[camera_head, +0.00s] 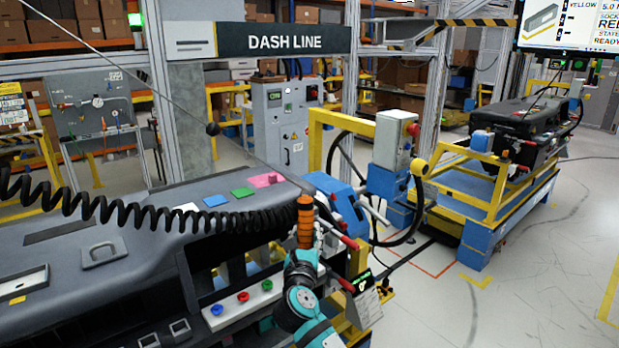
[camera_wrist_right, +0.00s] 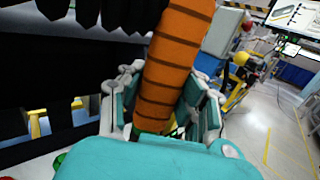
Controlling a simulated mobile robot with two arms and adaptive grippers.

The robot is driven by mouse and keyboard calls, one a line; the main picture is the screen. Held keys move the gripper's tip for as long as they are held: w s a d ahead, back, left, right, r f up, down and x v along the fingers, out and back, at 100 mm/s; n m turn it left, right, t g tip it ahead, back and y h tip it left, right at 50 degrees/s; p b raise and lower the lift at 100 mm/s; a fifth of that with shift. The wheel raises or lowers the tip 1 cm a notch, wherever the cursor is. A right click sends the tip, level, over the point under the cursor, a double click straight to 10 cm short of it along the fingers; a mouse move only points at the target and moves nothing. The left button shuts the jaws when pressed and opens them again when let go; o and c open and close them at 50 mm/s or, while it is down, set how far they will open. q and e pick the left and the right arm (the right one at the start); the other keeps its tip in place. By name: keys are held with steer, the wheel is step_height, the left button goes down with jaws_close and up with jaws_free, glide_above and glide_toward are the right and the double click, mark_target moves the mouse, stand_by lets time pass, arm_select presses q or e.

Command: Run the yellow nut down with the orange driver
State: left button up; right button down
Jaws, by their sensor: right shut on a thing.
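The orange driver (camera_head: 305,218) stands roughly upright in my right gripper (camera_head: 306,250), at the near right end of the dark dashboard (camera_head: 60,245). It also fills the upper middle of the right wrist view (camera_wrist_right: 178,60), between the gripper's fingers (camera_wrist_right: 160,110). The gripper is shut on its ribbed orange body. A light rail (camera_head: 228,306) along the dashboard's front carries a blue, a red and a green nut. I cannot make out a yellow nut on it; my right arm covers the rail's right end. The driver's lower tip is hidden. My left gripper is not in view.
A black coiled hose (camera_head: 150,215) hangs across the dashboard toward the driver. Blue, green and pink pads (camera_head: 243,192) lie on the dashboard top. A blue fixture (camera_head: 338,205) with red-tipped handles stands close right of the driver. Open floor (camera_head: 540,270) lies at the right.

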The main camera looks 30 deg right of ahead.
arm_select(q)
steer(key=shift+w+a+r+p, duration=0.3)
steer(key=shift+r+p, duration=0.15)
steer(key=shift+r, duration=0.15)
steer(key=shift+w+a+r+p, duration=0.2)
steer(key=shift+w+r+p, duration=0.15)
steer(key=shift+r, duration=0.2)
arm_select(e)
steer(key=w+d+r+m+g+h, duration=0.1)
steer(key=w+d+r+g+h, duration=0.1)
steer(key=w+d+r, duration=0.3)
step_height(320, 180, up, 4)
steer(key=shift+w+d+r+m, duration=0.25)
steer(key=shift+w+m, duration=0.15)
steer(key=shift+w, duration=0.25)
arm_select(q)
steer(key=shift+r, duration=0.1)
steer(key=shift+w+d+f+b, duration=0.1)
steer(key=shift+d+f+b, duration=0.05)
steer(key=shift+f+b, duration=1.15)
arm_select(e)
step_height(320, 180, down, 7)
steer(key=shift+r+h, duration=0.15)
steer(key=shift+h, duration=0.15)
arm_select(q)
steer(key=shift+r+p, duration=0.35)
steer(key=shift+p, duration=0.1)
